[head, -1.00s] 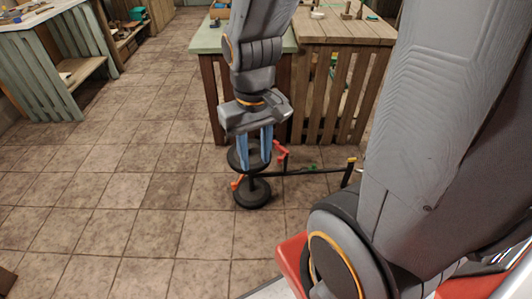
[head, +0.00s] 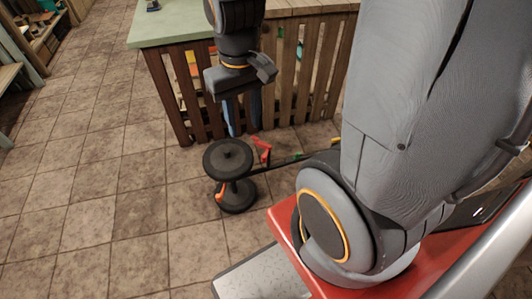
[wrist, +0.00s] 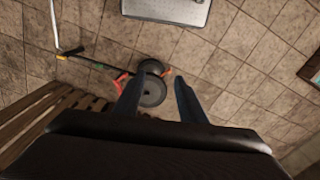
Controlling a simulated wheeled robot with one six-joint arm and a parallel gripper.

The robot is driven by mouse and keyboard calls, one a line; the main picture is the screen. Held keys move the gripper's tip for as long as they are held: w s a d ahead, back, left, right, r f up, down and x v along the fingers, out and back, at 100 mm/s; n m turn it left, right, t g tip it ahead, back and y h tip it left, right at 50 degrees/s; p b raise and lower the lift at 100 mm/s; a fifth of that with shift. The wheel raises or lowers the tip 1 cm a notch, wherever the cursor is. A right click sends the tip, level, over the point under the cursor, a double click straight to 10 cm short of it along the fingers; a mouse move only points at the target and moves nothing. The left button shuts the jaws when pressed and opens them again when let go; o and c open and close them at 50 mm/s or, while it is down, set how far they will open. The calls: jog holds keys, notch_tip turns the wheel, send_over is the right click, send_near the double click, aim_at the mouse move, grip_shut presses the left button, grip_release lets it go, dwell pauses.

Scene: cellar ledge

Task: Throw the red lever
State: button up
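The red lever (head: 262,151) is a small bent piece beside a black upper disc (head: 227,158) on a low floor device. In the wrist view the red lever (wrist: 121,82) is close to the left finger, partly covered by it. An orange piece (head: 221,192) sits on the other side; it also shows in the wrist view (wrist: 167,72). My gripper (head: 244,126) has two blue fingers, spread apart and empty, pointing down behind the disc. The left fingertip may be hidden by the disc. In the wrist view my gripper (wrist: 159,82) has the disc between its fingers. I see no clear contact with the lever.
A thin dark bar (wrist: 85,59) with green and yellow marks runs from the device. A slatted wooden bench with a green top (head: 170,27) stands close behind my gripper. Tiled floor (head: 100,200) is free to the left.

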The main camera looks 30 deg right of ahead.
jog(key=w+d+f+b, duration=0.4)
jog(key=w+f+b, duration=0.2)
jog(key=f, duration=0.3)
jog(key=w+d+f+b, duration=0.3)
jog(key=w+f+b, duration=0.3)
jog(key=f, duration=0.4)
jog(key=b, duration=1.4)
send_over(264, 156)
jog(key=f, duration=2)
jog(key=shift+s+a, duration=0.15)
jog(key=shift+a, duration=0.05)
jog(key=shift+d+f, duration=0.2)
jog(key=shift+f, duration=0.45)
notch_tip(264, 156, down, 7)
jog(key=shift+b, duration=1.15)
grip_shut()
